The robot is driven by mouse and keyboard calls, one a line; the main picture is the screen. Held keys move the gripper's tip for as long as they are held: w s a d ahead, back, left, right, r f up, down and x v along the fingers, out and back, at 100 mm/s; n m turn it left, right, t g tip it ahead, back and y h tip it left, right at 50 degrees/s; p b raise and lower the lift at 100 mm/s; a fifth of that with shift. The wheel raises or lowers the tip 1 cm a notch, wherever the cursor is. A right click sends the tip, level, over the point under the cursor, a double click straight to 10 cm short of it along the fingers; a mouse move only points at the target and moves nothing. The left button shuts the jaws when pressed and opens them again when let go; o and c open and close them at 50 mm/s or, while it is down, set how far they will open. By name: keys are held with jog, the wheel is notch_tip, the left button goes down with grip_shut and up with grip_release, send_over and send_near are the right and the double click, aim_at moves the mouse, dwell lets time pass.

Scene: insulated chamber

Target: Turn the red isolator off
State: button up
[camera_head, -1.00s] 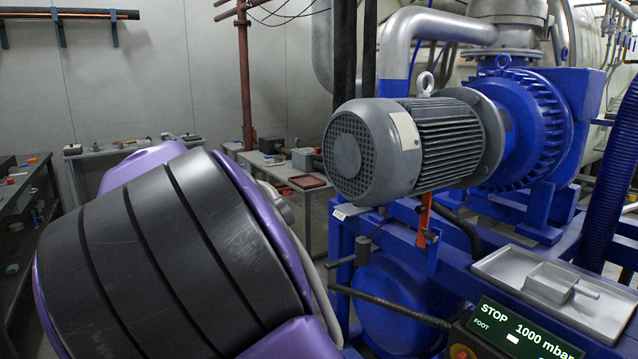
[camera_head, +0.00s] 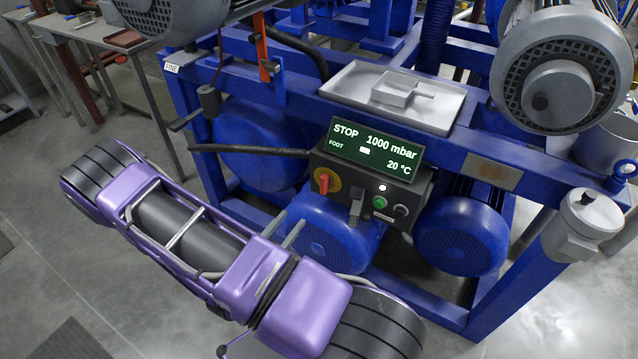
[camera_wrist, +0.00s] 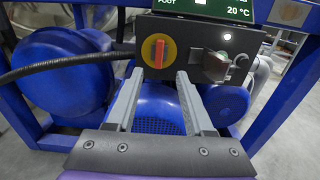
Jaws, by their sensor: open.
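The red isolator (camera_head: 323,183) is a red handle on a yellow disc, at the left of the dark control box (camera_head: 345,174). In the wrist view the isolator (camera_wrist: 159,53) shows whole, with its handle upright. My gripper (camera_head: 284,228) is open and empty, below and left of the isolator in the head view. In the wrist view my gripper's (camera_wrist: 160,75) two grey fingers point toward the box, one on each side of the isolator's line. They look apart from the handle. The display (camera_head: 374,147) reads STOP, 1000 mbar and 20 °C.
A black hose (camera_head: 250,149) runs in from the left. Blue frame beams (camera_head: 500,165) surround the box.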

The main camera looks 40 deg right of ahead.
aim_at(322, 182)
jog(key=x, duration=1.5)
jog(key=shift+d+b, duration=0.1)
jog(key=shift+b, duration=0.2)
jog(key=shift+c, duration=0.3)
grip_shut()
